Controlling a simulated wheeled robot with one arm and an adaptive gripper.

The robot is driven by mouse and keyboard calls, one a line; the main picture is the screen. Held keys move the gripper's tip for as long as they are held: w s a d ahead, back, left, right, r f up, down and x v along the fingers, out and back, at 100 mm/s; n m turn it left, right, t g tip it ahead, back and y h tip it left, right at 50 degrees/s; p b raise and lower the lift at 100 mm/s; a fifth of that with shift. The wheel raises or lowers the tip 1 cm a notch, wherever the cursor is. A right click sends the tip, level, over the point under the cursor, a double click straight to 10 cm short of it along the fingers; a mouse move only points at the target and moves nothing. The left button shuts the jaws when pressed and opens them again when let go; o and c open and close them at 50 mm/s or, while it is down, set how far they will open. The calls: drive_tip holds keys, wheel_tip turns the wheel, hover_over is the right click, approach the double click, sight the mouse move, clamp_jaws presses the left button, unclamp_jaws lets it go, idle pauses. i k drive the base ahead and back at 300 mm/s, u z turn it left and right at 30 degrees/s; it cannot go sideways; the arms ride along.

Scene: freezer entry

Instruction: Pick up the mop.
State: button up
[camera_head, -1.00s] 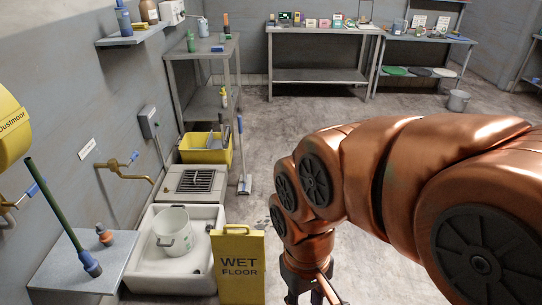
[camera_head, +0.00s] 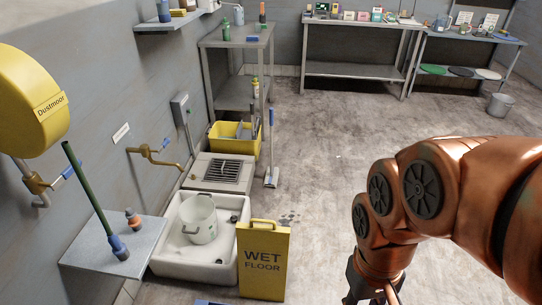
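A long-handled tool with a blue grip and a pale, flat head (camera_head: 271,176) stands upright on the floor beside the yellow bucket (camera_head: 252,146). It looks like the mop, but its head is too small to tell for sure. A green pole with a blue end (camera_head: 98,205) leans on the grey shelf at the lower left; what tool it is I cannot tell. My gripper (camera_head: 372,296) is at the bottom edge, right of the wet floor sign and well apart from both tools. Its fingertips are cut off by the frame, and nothing held shows.
The yellow wet floor sign (camera_head: 263,262) stands in front of the white sink basin (camera_head: 167,248), which holds a pale bucket (camera_head: 200,217). A floor drain box (camera_head: 204,184) sits behind it. Metal tables (camera_head: 352,72) line the back. The middle floor is clear.

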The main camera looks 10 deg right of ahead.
sight(271, 178)
drive_tip(key=k, duration=0.5)
drive_tip(key=z, duration=0.75)
drive_tip(key=i, duration=4.25)
drive_tip(key=u, duration=3.7)
